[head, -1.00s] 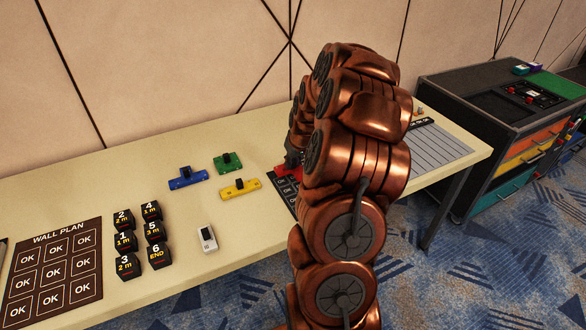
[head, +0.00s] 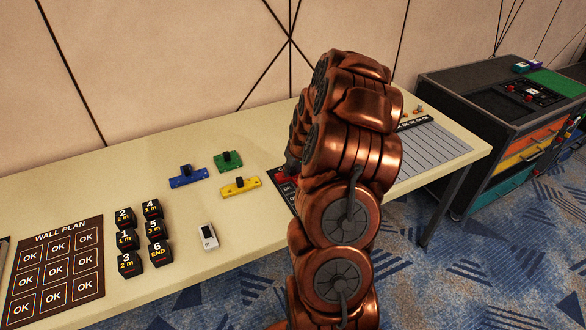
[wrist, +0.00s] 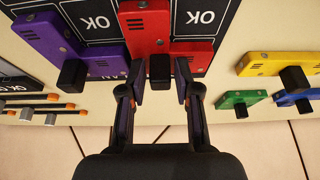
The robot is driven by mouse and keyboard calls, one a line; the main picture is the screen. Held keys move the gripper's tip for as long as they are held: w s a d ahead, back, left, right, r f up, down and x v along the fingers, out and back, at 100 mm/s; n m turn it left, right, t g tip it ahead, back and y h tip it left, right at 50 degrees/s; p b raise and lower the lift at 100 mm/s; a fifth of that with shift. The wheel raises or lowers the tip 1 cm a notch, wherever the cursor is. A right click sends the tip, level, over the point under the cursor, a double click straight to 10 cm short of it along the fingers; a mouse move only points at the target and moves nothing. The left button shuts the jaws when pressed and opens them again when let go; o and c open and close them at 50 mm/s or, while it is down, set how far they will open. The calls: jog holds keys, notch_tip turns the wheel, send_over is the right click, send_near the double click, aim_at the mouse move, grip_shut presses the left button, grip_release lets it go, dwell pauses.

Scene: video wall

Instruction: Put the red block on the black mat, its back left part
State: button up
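The red block (wrist: 146,32) with its black knob (wrist: 160,68) is at the back left part of the black mat (wrist: 217,18) and seems to rest there. In the head view only a bit of the red block (head: 287,178) shows beside my arm, and my arm hides most of the mat (head: 284,190). My gripper (wrist: 160,86) is over the mat's back edge. Its two fingers stand on either side of the black knob, with a small gap visible, so it looks open around the knob.
A purple block (wrist: 40,35) lies beside the red one on the mat. Yellow (head: 240,186), blue (head: 188,176) and green (head: 228,161) blocks lie to the left on the table. Black numbered pieces (head: 126,239), a white device (head: 208,237) and a wall plan board (head: 56,268) are farther left.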

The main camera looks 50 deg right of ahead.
jog(key=shift+o, duration=0.7)
jog(key=shift+r, duration=0.1)
